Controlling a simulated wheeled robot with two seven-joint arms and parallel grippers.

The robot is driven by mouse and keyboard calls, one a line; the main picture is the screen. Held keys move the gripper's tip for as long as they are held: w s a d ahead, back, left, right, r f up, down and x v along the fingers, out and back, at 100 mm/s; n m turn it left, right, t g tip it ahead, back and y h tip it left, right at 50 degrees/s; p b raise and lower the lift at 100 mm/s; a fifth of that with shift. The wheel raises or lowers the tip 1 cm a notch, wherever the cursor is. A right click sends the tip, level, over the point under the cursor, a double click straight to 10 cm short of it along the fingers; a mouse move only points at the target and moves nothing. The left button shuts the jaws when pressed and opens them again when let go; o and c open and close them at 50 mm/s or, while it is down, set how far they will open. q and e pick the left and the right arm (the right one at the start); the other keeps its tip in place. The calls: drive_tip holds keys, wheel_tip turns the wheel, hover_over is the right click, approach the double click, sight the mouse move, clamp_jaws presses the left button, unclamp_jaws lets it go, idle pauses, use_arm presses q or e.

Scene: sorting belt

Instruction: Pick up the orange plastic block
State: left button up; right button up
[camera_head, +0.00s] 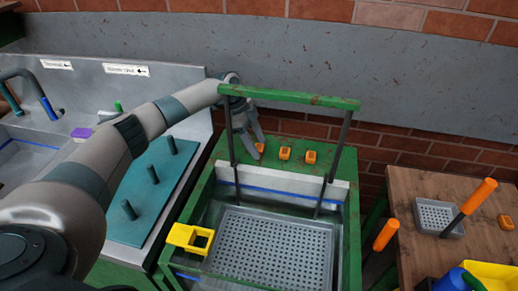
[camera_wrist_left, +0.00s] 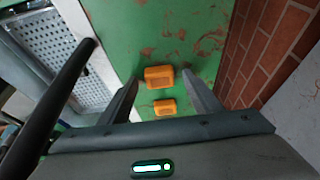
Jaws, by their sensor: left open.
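Several small orange blocks are in view. In the head view three stand in a row on the green surface behind the tray: a left one (camera_head: 260,147), a middle one (camera_head: 285,154) and a right one (camera_head: 311,157). My left gripper (camera_head: 251,151) is open beside the left block, its fingers pointing down and partly overlapping it. In the left wrist view two orange blocks show, a larger-looking one (camera_wrist_left: 159,77) and a smaller-looking one (camera_wrist_left: 165,107). Both lie in line with the gap between the open fingers (camera_wrist_left: 160,95), with nothing gripped. My right gripper is not in view.
A green frame (camera_head: 290,97) with dark posts stands over the perforated tray (camera_head: 270,246), close to my left arm. A yellow holder (camera_head: 188,238) sits at the tray's left. A wooden table (camera_head: 405,190) at right bears another orange block (camera_head: 506,222). A brick wall is behind.

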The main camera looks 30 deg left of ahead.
sight(257, 147)
use_arm(q)
drive_tip(key=shift+c, duration=0.4)
drive_tip(key=c, duration=1)
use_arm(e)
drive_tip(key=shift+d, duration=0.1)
use_arm(q)
drive_tip(key=shift+r, duration=0.2)
drive_tip(key=shift+c, duration=0.2)
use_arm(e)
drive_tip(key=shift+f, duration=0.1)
